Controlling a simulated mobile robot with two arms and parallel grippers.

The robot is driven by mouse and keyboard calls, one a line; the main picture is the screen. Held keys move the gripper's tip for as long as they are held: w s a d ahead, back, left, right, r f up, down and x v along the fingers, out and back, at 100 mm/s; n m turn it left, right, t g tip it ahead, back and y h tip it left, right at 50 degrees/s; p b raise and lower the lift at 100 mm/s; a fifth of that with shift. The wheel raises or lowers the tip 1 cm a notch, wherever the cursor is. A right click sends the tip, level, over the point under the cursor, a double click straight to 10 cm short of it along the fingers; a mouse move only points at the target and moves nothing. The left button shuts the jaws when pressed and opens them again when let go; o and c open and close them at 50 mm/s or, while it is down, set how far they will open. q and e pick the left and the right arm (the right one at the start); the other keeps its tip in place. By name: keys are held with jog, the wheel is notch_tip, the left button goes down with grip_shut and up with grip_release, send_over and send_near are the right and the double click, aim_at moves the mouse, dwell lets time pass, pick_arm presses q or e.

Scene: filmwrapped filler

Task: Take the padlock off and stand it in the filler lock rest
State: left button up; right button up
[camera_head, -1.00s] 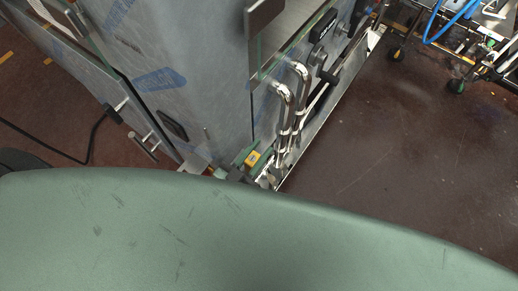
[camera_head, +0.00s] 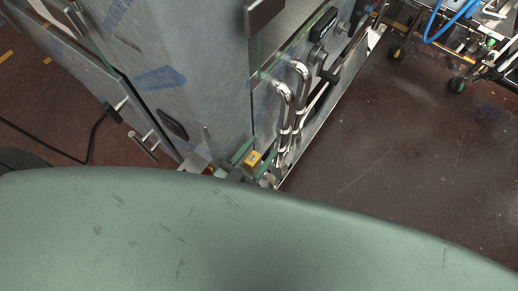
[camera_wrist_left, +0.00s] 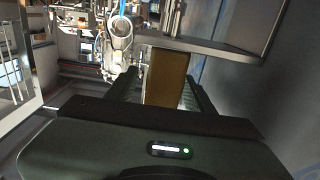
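The padlock (camera_head: 252,158) shows as a small yellow body low on the film-wrapped filler, beside its bent steel handles. In the left wrist view its brass-brown body (camera_wrist_left: 165,78) stands between my fingers. My left gripper (camera_head: 250,160) is at the padlock, partly hidden behind my green body in the head view. Its green fingers (camera_wrist_left: 163,92) lie close along both sides of the padlock and look shut on it. I cannot pick out the lock rest. My right gripper is not in view.
The filler (camera_head: 205,55) stands close in front, with film and blue tape on its panels. Bent steel handles (camera_head: 299,90) rise right beside the padlock. Brown floor (camera_head: 400,150) is clear on the right; a wheeled cart (camera_head: 480,45) stands beyond.

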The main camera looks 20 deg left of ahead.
aim_at(248, 167)
pick_arm(q)
jog(key=b+v, duration=0.1)
jog(key=v, duration=0.5)
jog(key=shift+s+a+f, duration=0.1)
jog(key=shift+s, duration=0.3)
jog(key=shift+s+a, duration=0.15)
jog(key=shift+s, duration=0.35)
